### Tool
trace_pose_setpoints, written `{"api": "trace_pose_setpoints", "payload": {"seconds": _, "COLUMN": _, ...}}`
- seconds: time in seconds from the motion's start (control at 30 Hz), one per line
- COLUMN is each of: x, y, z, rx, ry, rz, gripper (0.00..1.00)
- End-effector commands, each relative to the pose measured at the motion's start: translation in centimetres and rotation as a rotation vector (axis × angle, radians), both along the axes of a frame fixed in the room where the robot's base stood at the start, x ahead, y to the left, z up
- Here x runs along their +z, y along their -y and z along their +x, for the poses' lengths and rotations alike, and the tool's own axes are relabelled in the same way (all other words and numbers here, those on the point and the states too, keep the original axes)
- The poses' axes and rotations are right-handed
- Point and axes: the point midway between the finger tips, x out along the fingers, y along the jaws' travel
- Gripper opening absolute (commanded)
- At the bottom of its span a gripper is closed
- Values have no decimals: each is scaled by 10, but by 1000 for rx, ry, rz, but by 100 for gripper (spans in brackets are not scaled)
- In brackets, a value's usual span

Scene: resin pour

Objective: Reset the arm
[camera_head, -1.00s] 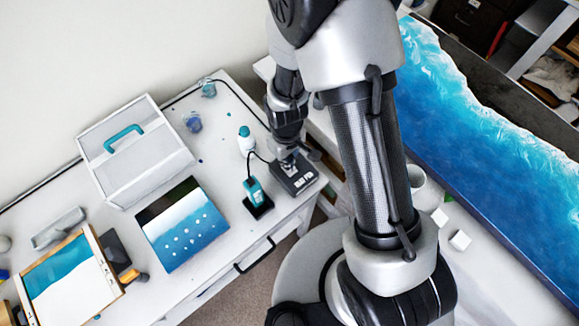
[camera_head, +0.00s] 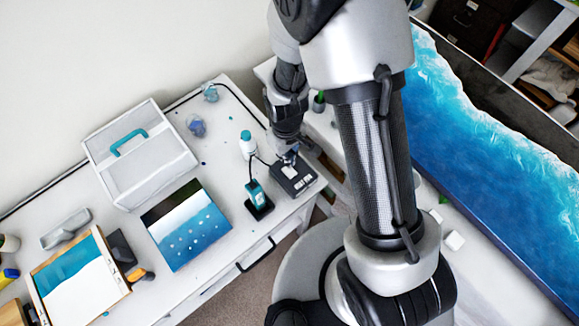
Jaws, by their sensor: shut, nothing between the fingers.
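My arm rises from the base at the lower middle, bends at the top of the view, and its wrist hangs down over the right end of the white desk (camera_head: 232,228). My gripper (camera_head: 290,155) is small and partly hidden below the wrist. It is shut and empty, close above or beside a black box-shaped device (camera_head: 293,178) with pale buttons. I cannot tell whether it touches the device.
A teal tool in a black stand (camera_head: 258,200) and a teal-capped white bottle (camera_head: 247,144) stand close left of the gripper. Left are a grey case (camera_head: 140,165) and a blue painted panel (camera_head: 187,226). A long blue resin slab (camera_head: 480,150) lies right of my arm.

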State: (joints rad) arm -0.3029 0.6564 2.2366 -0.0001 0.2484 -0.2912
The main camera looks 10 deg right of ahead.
Motion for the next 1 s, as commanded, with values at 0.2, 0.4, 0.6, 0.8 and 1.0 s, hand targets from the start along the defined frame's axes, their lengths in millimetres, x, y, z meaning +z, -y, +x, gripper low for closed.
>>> {"api": "trace_pose_setpoints", "payload": {"seconds": 0.2, "x": 19, "y": 0, "z": 0, "rx": 0, "ry": 0, "rz": 0, "gripper": 0}}
{"api": "trace_pose_setpoints", "payload": {"seconds": 0.4, "x": 20, "y": 0, "z": 0, "rx": 0, "ry": -1, "rz": -1, "gripper": 0}}
{"api": "trace_pose_setpoints", "payload": {"seconds": 0.6, "x": 20, "y": 0, "z": 0, "rx": 0, "ry": 0, "rz": 0, "gripper": 0}}
{"api": "trace_pose_setpoints", "payload": {"seconds": 0.8, "x": 20, "y": 0, "z": 0, "rx": -1, "ry": 0, "rz": 0, "gripper": 0}}
{"api": "trace_pose_setpoints", "payload": {"seconds": 1.0, "x": 44, "y": 8, "z": 8, "rx": -49, "ry": 41, "rz": 13, "gripper": 0}}
